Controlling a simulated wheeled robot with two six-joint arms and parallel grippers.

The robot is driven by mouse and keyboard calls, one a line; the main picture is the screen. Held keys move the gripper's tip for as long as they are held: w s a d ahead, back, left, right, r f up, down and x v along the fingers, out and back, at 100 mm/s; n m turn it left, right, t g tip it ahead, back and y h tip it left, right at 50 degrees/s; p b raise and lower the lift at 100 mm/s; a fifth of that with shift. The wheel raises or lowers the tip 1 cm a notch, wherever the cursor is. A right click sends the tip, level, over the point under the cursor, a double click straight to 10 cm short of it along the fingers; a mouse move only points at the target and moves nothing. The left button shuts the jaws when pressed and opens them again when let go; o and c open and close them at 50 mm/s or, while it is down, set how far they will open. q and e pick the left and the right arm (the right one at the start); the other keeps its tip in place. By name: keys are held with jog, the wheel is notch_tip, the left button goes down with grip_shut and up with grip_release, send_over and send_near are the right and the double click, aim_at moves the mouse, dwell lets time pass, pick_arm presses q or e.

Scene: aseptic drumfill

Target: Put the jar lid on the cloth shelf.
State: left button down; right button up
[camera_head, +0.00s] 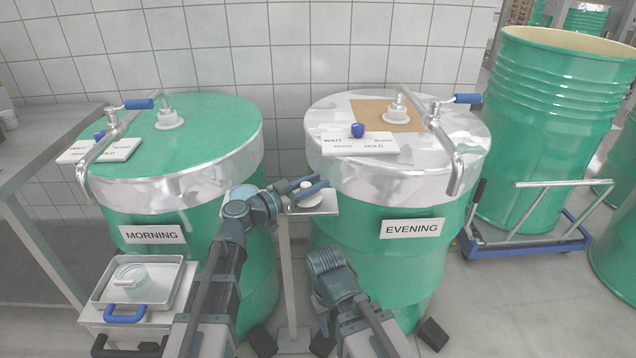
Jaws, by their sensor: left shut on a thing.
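The cloth shelf (327,207) is a small pale plate on a post between the two drums. My left gripper (307,188) is over it, shut on the jar lid (312,199), a small white round piece with a knob. I cannot tell whether the lid touches the shelf or hangs just above it. My left arm hides the shelf's left part. My right arm shows low in the middle, in front of the EVENING drum; its fingers are not visible.
The MORNING drum (130,211) and EVENING drum (345,233) flank the shelf, with cranked metal arms on top. A tray (97,292) with a glass jar (131,277) is at lower left. An open green drum (545,120) stands on a blue trolley (530,243) at right.

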pick_arm(q)
jog(key=shift+f, duration=0.15)
jog(key=c, duration=0.6)
grip_release()
jog(key=shift+r, duration=0.2)
jog(key=v, duration=1.2)
